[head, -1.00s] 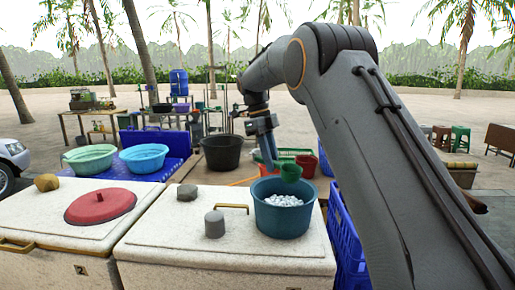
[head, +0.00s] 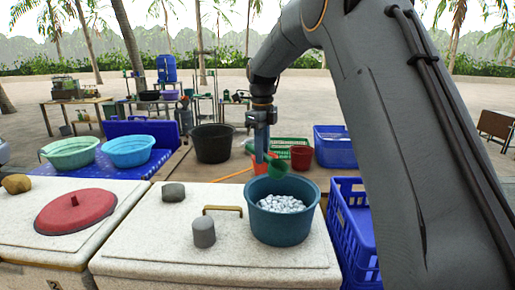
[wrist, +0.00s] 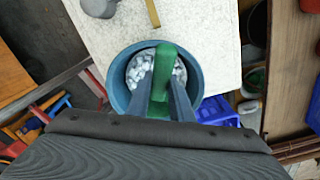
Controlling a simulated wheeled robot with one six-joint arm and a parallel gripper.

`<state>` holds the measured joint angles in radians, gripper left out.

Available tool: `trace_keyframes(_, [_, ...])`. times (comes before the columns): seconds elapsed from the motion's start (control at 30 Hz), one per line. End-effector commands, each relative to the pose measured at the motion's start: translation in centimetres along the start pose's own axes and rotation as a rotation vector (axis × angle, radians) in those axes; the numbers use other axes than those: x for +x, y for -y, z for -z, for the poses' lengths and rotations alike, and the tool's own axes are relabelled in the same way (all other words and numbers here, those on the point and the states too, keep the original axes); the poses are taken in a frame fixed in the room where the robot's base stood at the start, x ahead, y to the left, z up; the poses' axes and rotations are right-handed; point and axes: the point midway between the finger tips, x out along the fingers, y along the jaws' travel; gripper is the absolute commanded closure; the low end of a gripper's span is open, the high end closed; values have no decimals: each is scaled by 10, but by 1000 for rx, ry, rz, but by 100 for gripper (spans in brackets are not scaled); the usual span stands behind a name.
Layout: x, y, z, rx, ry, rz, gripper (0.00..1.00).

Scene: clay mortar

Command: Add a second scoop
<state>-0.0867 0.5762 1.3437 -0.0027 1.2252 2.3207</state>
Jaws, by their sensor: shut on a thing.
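A teal bucket (head: 281,230) stands on the white cooler top (head: 160,235), with many white lumps (head: 284,203) like ice inside. My gripper (head: 262,153) points down over the bucket's far side and is shut on a green scoop (head: 278,170). The scoop hangs above the bucket's back rim. In the wrist view my gripper (wrist: 162,92) holds the scoop (wrist: 163,65) over the bucket (wrist: 118,90), with the white lumps (wrist: 138,72) partly hidden beneath it. I cannot tell whether the scoop holds anything.
A grey cylinder (head: 204,233), a gold handle (head: 222,209) and a grey stone (head: 174,192) are left of the bucket. A red lid (head: 76,212) lies farther left. A blue crate (head: 355,225) stands at the right. A black tub (head: 211,143) and red pail (head: 301,158) are behind.

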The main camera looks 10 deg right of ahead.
Motion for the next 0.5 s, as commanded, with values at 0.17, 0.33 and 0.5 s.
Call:
trace_keyframes(0.17, [14, -1, 10, 3, 169, -2, 100])
trace_keyframes(0.33, [27, -1, 16, 3, 325, 0, 100])
trace_keyframes(0.5, [45, -2, 12, -5, 326, 0, 100])
